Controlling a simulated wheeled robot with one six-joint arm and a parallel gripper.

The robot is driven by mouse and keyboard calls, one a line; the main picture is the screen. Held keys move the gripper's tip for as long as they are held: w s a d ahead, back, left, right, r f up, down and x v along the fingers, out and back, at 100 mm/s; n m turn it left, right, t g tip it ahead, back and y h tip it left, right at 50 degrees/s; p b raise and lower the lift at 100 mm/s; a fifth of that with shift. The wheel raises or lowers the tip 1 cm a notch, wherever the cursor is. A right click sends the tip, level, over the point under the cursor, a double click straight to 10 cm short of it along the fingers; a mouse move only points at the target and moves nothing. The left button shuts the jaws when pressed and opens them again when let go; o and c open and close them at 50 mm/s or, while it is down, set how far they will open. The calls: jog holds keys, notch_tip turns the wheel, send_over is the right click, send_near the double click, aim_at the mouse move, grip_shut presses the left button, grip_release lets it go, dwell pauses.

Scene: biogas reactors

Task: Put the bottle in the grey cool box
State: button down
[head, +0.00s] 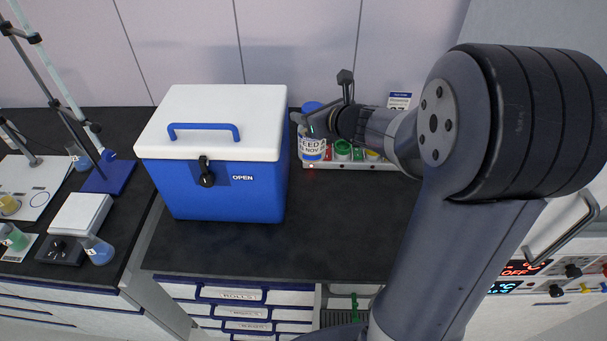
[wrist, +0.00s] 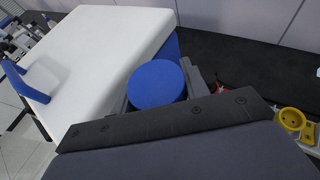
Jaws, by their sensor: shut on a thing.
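The bottle (head: 313,147) has a blue cap and a white label reading in part "FEED" and "NOV". It is upright just right of the cool box, at the back of the dark bench. My gripper (head: 317,122) is shut on it. In the wrist view its round blue cap (wrist: 157,82) sits between the fingers, and the body is hidden below. The cool box (head: 222,190) is blue, not grey, with a black front latch and the word "OPEN". Its white lid (head: 215,108) with a blue handle looks closed. No grey cool box is in view.
A rack (head: 352,164) with coloured caps stands at the back, right of the bottle. A stand with a blue base (head: 109,174), a scale (head: 81,214) and small flasks are on the left bench. Bare bench (head: 300,230) lies in front of the cool box.

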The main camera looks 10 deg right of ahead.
jog(key=shift+w+r, duration=0.15)
jog(key=shift+r, duration=0.7)
notch_tip(320, 180, down, 18)
jog(key=b, duration=0.4)
jog(key=shift+r, duration=0.2)
jog(key=shift+f, duration=0.1)
jog(key=c, duration=0.8)
grip_release()
jog(key=shift+o, duration=0.2)
